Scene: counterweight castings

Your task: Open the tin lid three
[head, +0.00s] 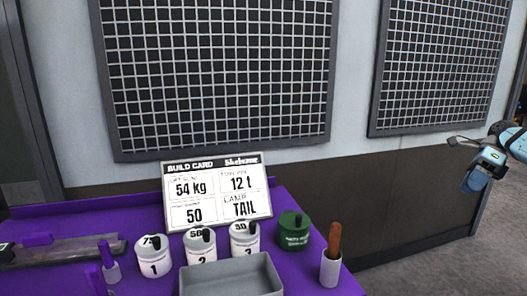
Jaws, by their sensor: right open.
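White tin three (244,246) stands upright on the purple table, right of two similar tins marked 1 and 2. Its white lid (239,228) sits on top, with a dark knob and printed figures. My right gripper (473,182) is open at the far right, out past the table and well away from the tin. It looks empty. My left gripper is not in view.
A grey tray (232,278) stands in front of the tins, close to tin three. A green tin (294,236) and a white cup (330,270) with a brown handle stand to the right. A build card (217,193) leans behind. Purple-handled items (108,262) are at left.

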